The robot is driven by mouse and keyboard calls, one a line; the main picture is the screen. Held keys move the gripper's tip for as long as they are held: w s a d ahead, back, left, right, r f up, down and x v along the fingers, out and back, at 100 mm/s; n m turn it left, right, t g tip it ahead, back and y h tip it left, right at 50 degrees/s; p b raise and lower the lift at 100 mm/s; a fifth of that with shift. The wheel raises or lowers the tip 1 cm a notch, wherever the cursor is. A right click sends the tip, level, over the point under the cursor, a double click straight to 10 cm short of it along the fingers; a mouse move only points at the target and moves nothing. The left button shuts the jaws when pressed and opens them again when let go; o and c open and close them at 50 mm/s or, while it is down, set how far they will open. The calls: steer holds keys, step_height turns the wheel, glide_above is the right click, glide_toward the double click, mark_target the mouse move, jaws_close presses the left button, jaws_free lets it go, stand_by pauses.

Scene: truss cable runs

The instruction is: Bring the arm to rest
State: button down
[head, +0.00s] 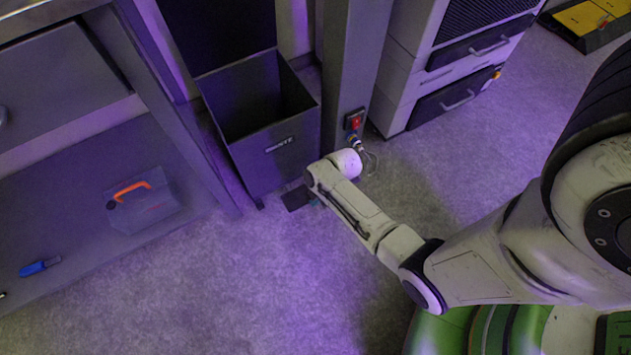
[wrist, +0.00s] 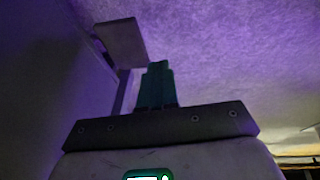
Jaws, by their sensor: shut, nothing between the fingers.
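My arm reaches from the right of the head view toward the middle, bent at the elbow, its wrist in front of the post and the bin. The wrist hides most of my gripper in the head view. In the wrist view my gripper (wrist: 157,70) shows as two teal fingers closed together, with nothing between them. Beyond the fingers are the purple-lit floor and a grey flat plate (wrist: 120,42) on the left. I see no contact between the fingers and anything.
An open dark bin (head: 275,155) stands left of a grey post (head: 345,60) with a red switch (head: 354,120). A shelf (head: 75,150) at left holds a grey toolbox (head: 145,207) and a blue tool (head: 38,267). A white drawer cabinet (head: 405,85) stands behind. Floor at lower centre is clear.

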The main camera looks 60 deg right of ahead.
stand_by(0.7)
steer(key=s+a+r+m+g+h, duration=0.1)
steer(key=s+a+r+m, duration=0.25)
steer(key=r, duration=0.35)
steer(key=s+a+r+m, duration=0.2)
steer(key=r+m, duration=0.2)
steer(key=r, duration=0.3)
steer(key=s+a+r+m+g+h, duration=0.1)
steer(key=s+a+r+m, duration=0.25)
steer(key=r, duration=0.45)
step_height(320, 180, up, 29)
steer(key=p, duration=2.9)
steer(key=shift+w+d+m, duration=0.15)
steer(key=shift+w+m, duration=0.05)
steer(key=shift+m, duration=0.2)
